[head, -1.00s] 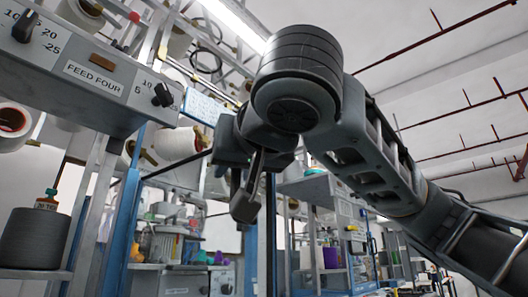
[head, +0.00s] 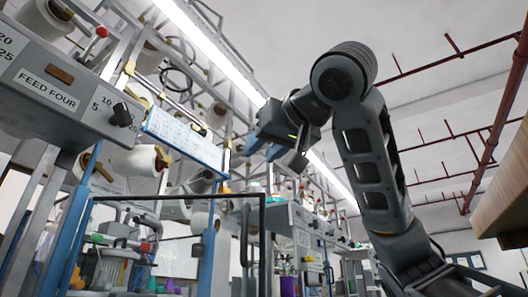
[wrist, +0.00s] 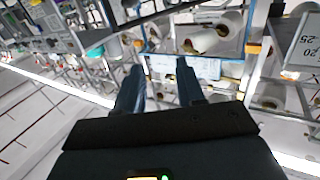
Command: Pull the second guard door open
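A guard door with a thin dark frame (head: 180,196) stands at the lower middle of the head view, in front of the machine bay. A dark upright bar like a handle (head: 245,232) shows near its right edge. I cannot tell whether this is the second door or whether it is ajar. My gripper (head: 300,152) is raised above and to the right of the door frame, apart from it. In the wrist view its two fingers (wrist: 159,88) are spread with nothing between them; a white placard and yarn cones show beyond.
The FEED FOUR control box (head: 62,85) juts out at the upper left. A blue post (head: 68,240) stands below it. A white placard (head: 185,140) hangs above the door. A wooden edge (head: 503,185) shows at the far right. Open air lies around the raised arm.

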